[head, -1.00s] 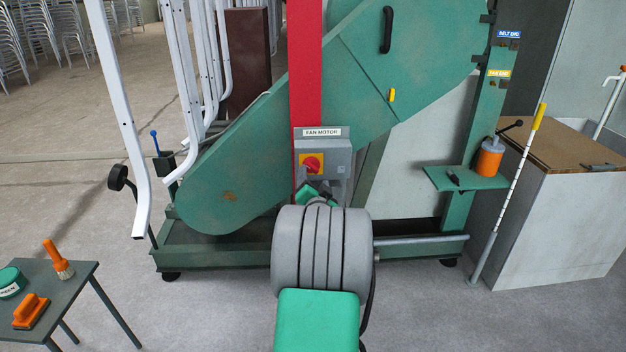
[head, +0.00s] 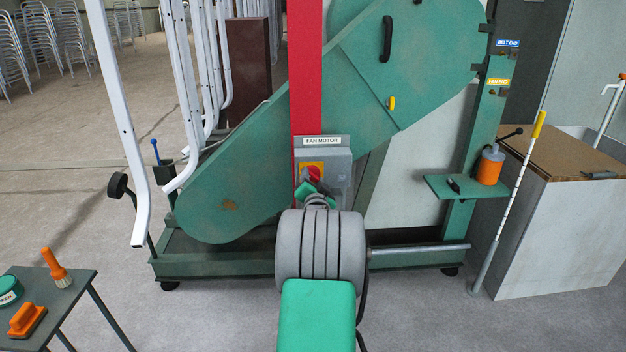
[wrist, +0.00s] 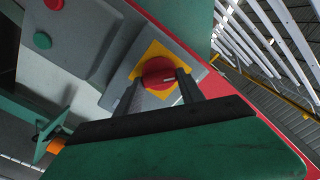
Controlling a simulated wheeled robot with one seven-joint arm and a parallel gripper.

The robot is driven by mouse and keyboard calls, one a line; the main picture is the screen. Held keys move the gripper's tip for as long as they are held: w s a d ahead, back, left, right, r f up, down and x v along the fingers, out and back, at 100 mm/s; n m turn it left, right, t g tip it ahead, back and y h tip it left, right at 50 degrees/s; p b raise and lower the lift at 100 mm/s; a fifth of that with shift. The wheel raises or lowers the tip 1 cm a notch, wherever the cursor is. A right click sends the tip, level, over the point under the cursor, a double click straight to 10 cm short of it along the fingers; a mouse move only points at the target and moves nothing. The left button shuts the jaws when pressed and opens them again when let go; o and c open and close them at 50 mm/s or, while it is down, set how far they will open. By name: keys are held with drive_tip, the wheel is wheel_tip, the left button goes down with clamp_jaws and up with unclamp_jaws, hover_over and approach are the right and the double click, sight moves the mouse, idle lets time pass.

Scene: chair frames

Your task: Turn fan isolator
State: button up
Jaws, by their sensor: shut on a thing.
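The fan isolator is a red rotary knob (head: 315,172) on a yellow plate (head: 307,167), on a grey box labelled FAN MOTOR (head: 338,170) fixed by the red post. In the wrist view the round red knob (wrist: 158,73) shows a pale mark on its face and sits on the tilted yellow plate (wrist: 148,50). My gripper (wrist: 158,84) has its two dark fingers on either side of the knob, shut on it. In the head view my gripper (head: 312,184) is at the box front and partly covers the knob and plate.
A green belt guard (head: 250,180) stands behind, with white tube frames (head: 125,120) at left. A small table (head: 75,300) with brushes is at front left. A green shelf (head: 455,187) holds an orange can at right. In the wrist view, red and green buttons (wrist: 43,40) sit beside the knob.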

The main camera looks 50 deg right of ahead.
drive_tip(key=c, duration=0.6)
drive_tip(key=shift+o, duration=0.2)
drive_tip(key=shift+f+n+b, duration=0.1)
drive_tip(key=shift+n+b, duration=0.2)
drive_tip(key=shift+b, duration=0.15)
drive_tip(key=shift+n+b, duration=0.9)
drive_tip(key=shift+b, duration=0.2)
drive_tip(key=shift+n+b, duration=1.1)
drive_tip(key=shift+b, duration=0.15)
drive_tip(key=shift+w+a+n+b, duration=0.1)
drive_tip(key=shift+n+b, duration=1.3)
drive_tip(key=shift+n, duration=0.2)
drive_tip(key=shift+r, duration=0.2)
drive_tip(key=o, duration=1.4)
drive_tip(key=shift+c, duration=0.2)
